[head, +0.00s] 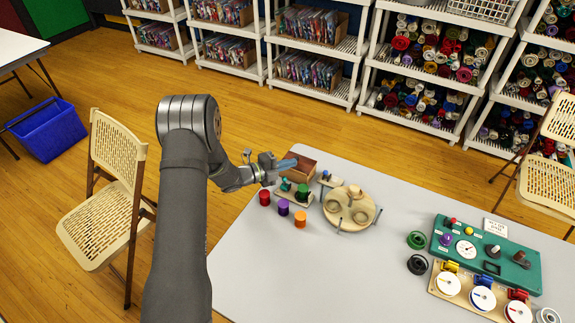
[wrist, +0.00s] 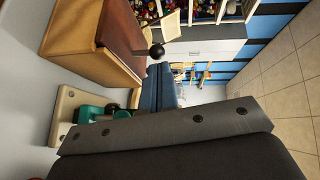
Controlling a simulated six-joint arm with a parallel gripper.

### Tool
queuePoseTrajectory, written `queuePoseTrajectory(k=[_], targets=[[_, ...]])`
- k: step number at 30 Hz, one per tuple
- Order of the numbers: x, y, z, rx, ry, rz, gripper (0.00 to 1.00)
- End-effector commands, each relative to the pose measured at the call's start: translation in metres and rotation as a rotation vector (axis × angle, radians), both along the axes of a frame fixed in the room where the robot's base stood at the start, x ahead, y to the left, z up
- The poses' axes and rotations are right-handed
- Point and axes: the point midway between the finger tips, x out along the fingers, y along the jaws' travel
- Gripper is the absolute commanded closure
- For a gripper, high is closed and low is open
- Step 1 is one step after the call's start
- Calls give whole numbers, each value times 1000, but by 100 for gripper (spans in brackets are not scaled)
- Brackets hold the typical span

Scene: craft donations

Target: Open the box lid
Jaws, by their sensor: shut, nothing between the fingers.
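The wooden box (head: 303,175) stands at the far left part of the grey table, partly hidden behind my gripper in the head view. In the wrist view the box (wrist: 85,58) is at upper left, with tan sides. Its reddish-brown lid (wrist: 120,25) looks flat and closed, and a black ball knob (wrist: 156,50) stands out near its edge. My gripper (head: 292,163) is shut and empty, with blue fingers beside and slightly over the box's left side. In the wrist view the fingers (wrist: 160,80) lie near the knob; I cannot tell whether they touch.
A small stand with green parts (head: 303,193) sits just in front of the box. Red (head: 264,197), purple (head: 283,207) and orange (head: 300,218) pieces stand nearby. A round wooden device (head: 350,208) is to the right. The table's front middle is clear.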

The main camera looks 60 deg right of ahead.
Motion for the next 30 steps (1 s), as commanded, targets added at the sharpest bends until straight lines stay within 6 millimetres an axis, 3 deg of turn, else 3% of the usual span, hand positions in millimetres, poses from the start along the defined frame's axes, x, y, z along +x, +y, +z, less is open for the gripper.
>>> queuePoseTrajectory(k=[4, 13, 25, 30], targets=[[0, -5, 0, -1, -1, -1, 100], [0, -37, 0, 1, -1, 0, 100], [0, -35, 1, 0, 0, 0, 100], [-3, -19, 4, 1, 1, 1, 100]])
